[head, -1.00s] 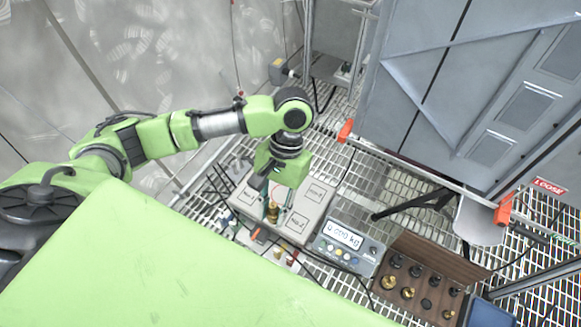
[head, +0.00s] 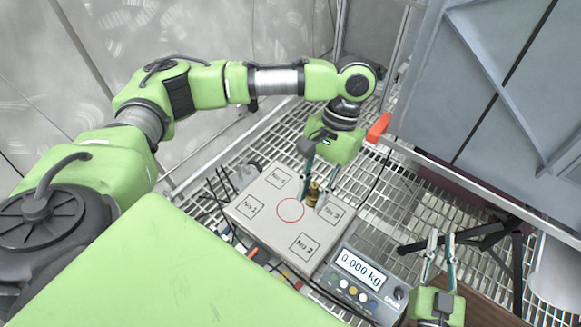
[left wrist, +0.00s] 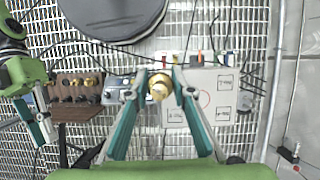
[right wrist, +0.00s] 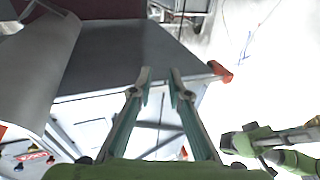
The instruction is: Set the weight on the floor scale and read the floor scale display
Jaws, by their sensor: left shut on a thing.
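The floor scale's pale platform (head: 265,222) has a red circle in its middle and numbered squares at its corners. Its display (head: 362,268) reads 0.000 kg. My left gripper (head: 318,187) is shut on a brass weight (head: 313,195), upright over the platform, up and right of the red circle in the head view. The left wrist view shows the weight (left wrist: 160,84) between the fingertips, with the platform (left wrist: 200,120) behind it; whether it touches is hard to tell. My right gripper (head: 442,243) is open and empty, to the right of the display.
The scale stands on a metal grating floor (head: 385,215). A wooden rack (left wrist: 78,112) with several weights shows in the left wrist view. A grey panel (head: 480,110) with an orange-capped bar (head: 378,128) is at the right. Cables lie beside the platform.

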